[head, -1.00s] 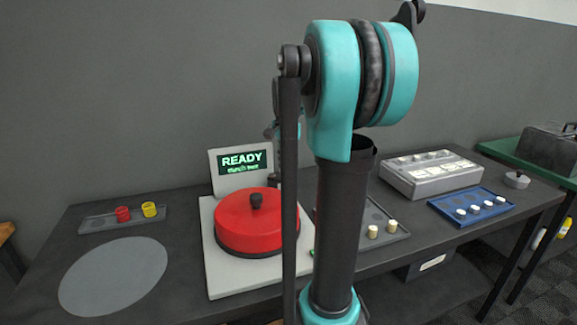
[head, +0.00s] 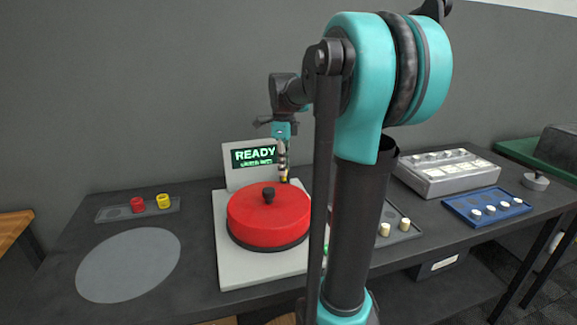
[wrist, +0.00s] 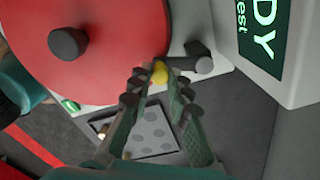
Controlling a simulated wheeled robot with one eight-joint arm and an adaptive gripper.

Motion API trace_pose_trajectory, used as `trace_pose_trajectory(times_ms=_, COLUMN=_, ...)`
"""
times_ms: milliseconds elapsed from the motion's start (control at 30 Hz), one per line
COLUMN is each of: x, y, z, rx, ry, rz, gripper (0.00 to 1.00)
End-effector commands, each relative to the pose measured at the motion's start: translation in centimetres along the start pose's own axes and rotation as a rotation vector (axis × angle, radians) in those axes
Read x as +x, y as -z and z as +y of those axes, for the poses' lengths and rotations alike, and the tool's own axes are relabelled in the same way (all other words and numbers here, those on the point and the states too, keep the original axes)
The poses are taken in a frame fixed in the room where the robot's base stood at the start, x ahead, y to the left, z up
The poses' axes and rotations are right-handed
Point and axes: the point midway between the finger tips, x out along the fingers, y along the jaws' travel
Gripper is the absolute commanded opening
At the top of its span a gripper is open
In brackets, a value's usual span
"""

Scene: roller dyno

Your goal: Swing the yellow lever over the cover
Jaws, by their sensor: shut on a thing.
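The round red cover (head: 268,220) with a dark knob on top sits on the pale machine base (head: 228,255). It also fills the upper left of the wrist view (wrist: 110,35). The yellow lever (wrist: 159,73) shows as a small yellow end by the cover's rim. My gripper (wrist: 156,77) is shut on it, with the fingertips on either side. In the head view my gripper (head: 284,172) points down behind the cover's right rear edge, beside the screen. Most of the lever is hidden by the fingers.
A screen (head: 254,157) reading READY stands behind the cover. A tray (head: 115,212) with a red and a yellow cup is at left, near a grey disc (head: 130,265). A grey tray (head: 402,232) with pale pieces and a blue tray (head: 460,212) are at right.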

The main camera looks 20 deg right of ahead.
Motion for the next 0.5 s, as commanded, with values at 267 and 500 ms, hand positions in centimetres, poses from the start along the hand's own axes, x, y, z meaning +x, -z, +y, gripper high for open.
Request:
trace_pose_trajectory(times_ms=267, x=0.0, y=-1.0, z=0.1, rx=0.146, ry=0.0, rz=0.0, gripper=0.0)
trace_pose_trajectory(times_ms=500, x=0.0, y=-1.3, z=0.1, rx=0.202, ry=0.0, rz=0.0, gripper=0.0)
